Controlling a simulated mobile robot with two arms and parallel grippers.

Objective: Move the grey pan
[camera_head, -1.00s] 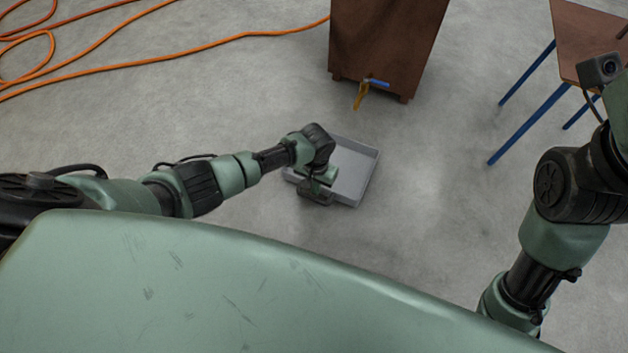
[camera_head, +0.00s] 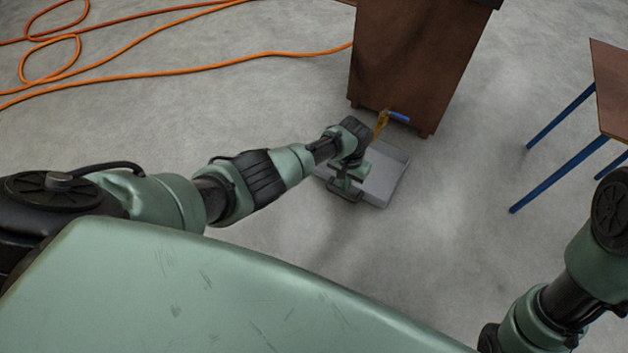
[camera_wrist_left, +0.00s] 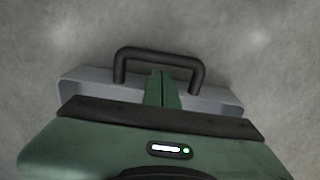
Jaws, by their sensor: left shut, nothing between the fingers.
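The grey pan (camera_head: 387,174) is a shallow square tray on the concrete floor, just in front of the brown cabinet. My left gripper (camera_head: 345,184) is low at its near side and covers part of it. In the left wrist view the pan's grey wall (camera_wrist_left: 88,78) and black bar handle (camera_wrist_left: 160,54) show. My left gripper's green fingers (camera_wrist_left: 162,78) are shut with nothing between them. Their tips lie within the handle's loop in that view; I cannot tell whether they touch the bar. My right arm is at the right edge, its gripper out of frame.
The brown cabinet (camera_head: 415,65) has a yellow tap with a blue lever (camera_head: 397,116) close over the pan's far edge. A brown table with blue legs (camera_head: 552,148) stands at right. An orange hose (camera_head: 170,72) lies at upper left. Floor between pan and table is clear.

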